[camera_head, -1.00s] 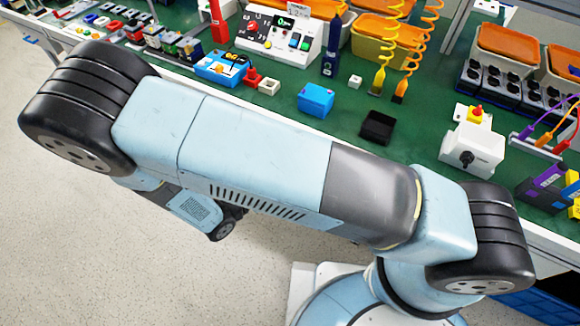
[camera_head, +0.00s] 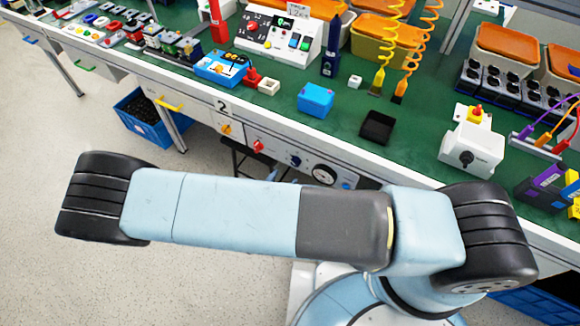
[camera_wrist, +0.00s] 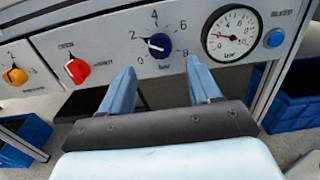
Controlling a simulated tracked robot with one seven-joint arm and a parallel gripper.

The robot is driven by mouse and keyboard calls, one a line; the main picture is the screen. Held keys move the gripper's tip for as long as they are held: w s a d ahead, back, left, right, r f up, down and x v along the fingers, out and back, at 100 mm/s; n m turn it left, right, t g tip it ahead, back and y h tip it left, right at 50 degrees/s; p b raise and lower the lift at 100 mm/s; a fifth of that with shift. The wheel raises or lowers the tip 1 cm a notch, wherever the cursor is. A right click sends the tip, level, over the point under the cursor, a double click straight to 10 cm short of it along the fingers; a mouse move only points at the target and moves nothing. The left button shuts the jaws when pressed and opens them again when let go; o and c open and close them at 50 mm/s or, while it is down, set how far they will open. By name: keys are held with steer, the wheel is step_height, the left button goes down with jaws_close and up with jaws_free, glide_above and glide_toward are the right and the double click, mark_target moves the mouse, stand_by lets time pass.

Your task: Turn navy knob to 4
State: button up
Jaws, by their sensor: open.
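The navy knob (camera_wrist: 158,46) sits on a grey front panel, with the numbers 0, 2, 4, 6 and 8 around it in the wrist view. Its white pointer mark is directed to the left and slightly up, close to the 2. The 4 is above the knob. The navy knob also shows in the head view (camera_head: 295,161), on the bench front. My gripper (camera_wrist: 160,68) is open and empty, its two blue fingers spread below the knob and apart from it.
A red knob (camera_wrist: 77,69) and a yellow knob (camera_wrist: 15,75) are to the left on the panel. A round gauge (camera_wrist: 232,34) and a blue button (camera_wrist: 274,38) are to the right. A blue bin (camera_head: 150,117) stands under the bench.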

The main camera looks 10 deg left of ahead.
mark_target(294, 164)
steer(key=x, duration=0.6)
steer(key=shift+w+d, duration=0.1)
steer(key=shift+w, duration=0.1)
